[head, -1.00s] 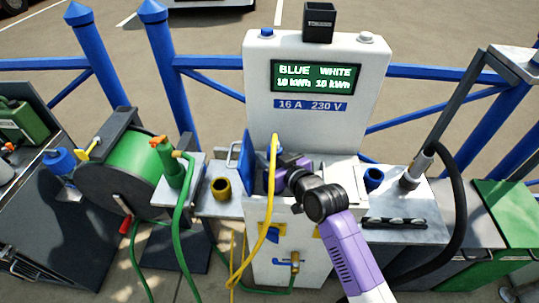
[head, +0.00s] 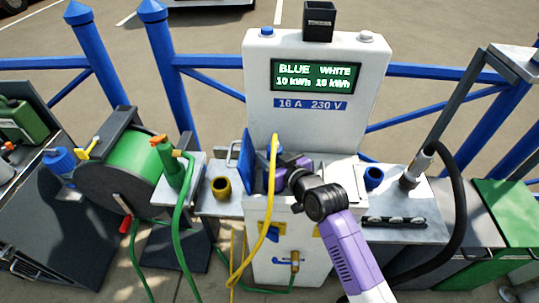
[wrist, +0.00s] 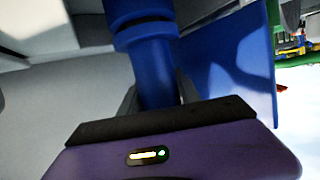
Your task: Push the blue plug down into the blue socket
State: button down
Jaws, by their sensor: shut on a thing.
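The blue plug (wrist: 145,45) shows as a ribbed blue cylinder in the wrist view, between the fingers of my gripper. My gripper (head: 277,180) is shut on it, in front of the white pedestal (head: 313,130). In the head view the plug is mostly hidden by my gripper, and a yellow cable (head: 272,200) arches up from there and hangs down in front. An open blue flap (head: 246,155) stands at the left of the gripper and also shows in the wrist view (wrist: 235,65). The blue socket's opening is hidden, so I cannot tell how deep the plug sits.
The pedestal's screen (head: 316,77) reads BLUE and WHITE. A yellow cup (head: 221,188) stands on the left shelf, a blue cup (head: 373,178) on the right. A green hose reel (head: 128,165) is at the left, and a black cable (head: 462,210) hangs at the right.

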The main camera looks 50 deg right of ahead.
jog(key=shift+f+b, duration=0.35)
jog(key=shift+f, duration=0.1)
jog(key=c, duration=1.1)
grip_release()
jog(key=shift+c, duration=0.2)
jog(key=shift+s, duration=0.1)
jog(key=p+v, duration=0.4)
jog(key=v, duration=0.7)
